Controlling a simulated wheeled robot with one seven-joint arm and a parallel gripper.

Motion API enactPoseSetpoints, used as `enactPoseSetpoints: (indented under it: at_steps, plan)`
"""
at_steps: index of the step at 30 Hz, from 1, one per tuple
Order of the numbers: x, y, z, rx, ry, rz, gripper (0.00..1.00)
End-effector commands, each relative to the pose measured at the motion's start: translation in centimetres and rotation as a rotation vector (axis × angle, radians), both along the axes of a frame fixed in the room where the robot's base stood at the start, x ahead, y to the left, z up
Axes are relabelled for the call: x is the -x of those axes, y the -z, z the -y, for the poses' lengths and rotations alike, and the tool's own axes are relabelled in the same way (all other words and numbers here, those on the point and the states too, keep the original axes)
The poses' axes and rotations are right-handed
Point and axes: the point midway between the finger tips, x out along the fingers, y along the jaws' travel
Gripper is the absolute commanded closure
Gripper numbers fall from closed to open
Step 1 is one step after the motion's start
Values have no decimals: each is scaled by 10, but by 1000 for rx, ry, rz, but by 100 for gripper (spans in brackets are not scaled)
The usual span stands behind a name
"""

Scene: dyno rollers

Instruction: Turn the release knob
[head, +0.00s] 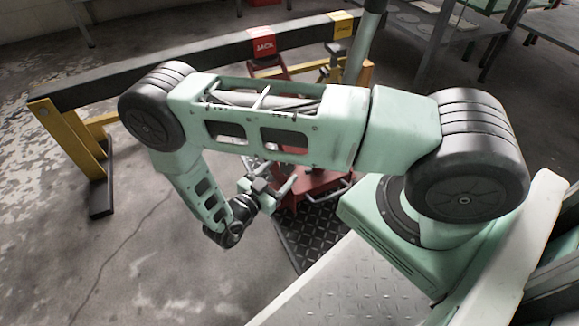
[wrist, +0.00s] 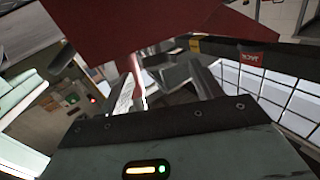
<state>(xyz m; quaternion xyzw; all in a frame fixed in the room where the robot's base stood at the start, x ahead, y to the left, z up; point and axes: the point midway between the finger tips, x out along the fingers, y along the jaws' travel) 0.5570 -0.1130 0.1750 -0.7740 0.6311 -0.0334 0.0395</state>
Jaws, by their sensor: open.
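My gripper (head: 279,178) hangs under my forearm in the head view, beside a red jack (head: 312,184). In the wrist view the two fingers of my gripper (wrist: 164,72) stand apart. A grey metal part shows between and behind them; I cannot tell whether it touches them. A large red panel (wrist: 130,25), apparently part of the jack, fills the top of the wrist view close to the fingertips. I cannot make out the release knob in either view. My arm hides much of the jack in the head view.
A dark beam (head: 205,55) on yellow legs (head: 68,138) runs behind my arm. It carries a red JACK label (head: 263,46) and a yellow label (head: 342,23). A dark tread plate (head: 310,232) lies below the jack. Grey shelving stands at upper right. Floor at left is clear.

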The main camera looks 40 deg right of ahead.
Motion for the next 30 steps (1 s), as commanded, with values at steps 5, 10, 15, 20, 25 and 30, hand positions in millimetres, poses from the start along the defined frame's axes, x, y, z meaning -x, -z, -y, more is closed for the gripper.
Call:
enactPoseSetpoints:
  at_steps: [5, 10, 15, 20, 25, 30]
  plan:
    - [-6, 3, 32, 0, 2, -1, 35]
    - [-10, 2, 48, -1, 0, 1, 35]
    - [-11, 0, 54, -1, 0, 0, 35]
    - [-11, 0, 54, -1, 0, 0, 35]
    - [-11, 0, 54, -1, 0, 0, 69]
    - [-11, 0, 54, -1, -1, 0, 80]
